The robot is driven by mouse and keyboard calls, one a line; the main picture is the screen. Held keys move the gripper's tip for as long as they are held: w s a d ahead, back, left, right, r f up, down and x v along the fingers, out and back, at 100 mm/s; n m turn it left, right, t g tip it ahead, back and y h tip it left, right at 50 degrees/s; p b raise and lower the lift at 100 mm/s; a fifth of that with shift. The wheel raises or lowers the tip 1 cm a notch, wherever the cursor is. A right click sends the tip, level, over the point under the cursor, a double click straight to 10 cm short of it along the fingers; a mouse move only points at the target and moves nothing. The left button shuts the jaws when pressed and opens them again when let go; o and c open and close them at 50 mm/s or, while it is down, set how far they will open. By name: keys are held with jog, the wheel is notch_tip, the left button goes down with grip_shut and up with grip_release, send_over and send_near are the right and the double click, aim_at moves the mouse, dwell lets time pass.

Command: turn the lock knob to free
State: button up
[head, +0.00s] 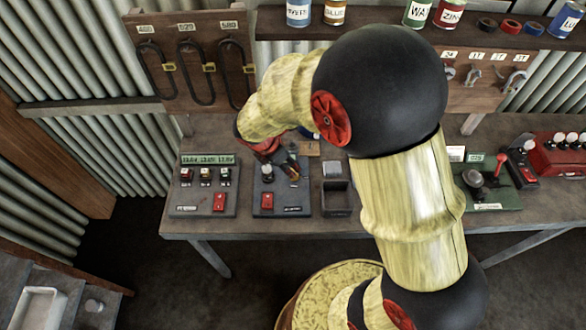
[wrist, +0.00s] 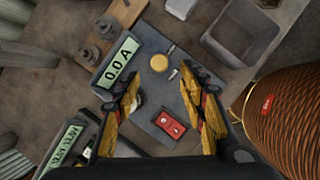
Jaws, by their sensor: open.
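My gripper (wrist: 160,82) is open, its yellow fingers apart and empty above a dark grey panel (wrist: 148,128). In the wrist view the panel has a display (wrist: 117,62) reading 0.0 A, a round yellow knob (wrist: 159,63) and a red switch (wrist: 172,124). A pale knob shows partly behind the left finger. In the head view my gripper (head: 289,167) is over the same panel (head: 289,208), beside a pale-topped knob (head: 267,171). To the right, a green unit (head: 507,197) carries a dark round knob (head: 474,179) and a red lever (head: 502,165). I cannot tell which knob is the lock knob.
A left panel (head: 187,210) has a display, several small controls and a red switch. A grey open bin (head: 337,200) stands right of the middle panel. A red box (head: 562,160) is at the far right. A board with hanging loops (head: 147,22) is behind.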

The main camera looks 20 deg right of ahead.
aim_at(294, 171)
jog(key=shift+n, duration=0.6)
jog(key=b+x, duration=0.1)
jog(key=x, duration=0.7)
jog(key=shift+a, duration=0.2)
jog(key=shift+c, duration=0.4)
grip_shut()
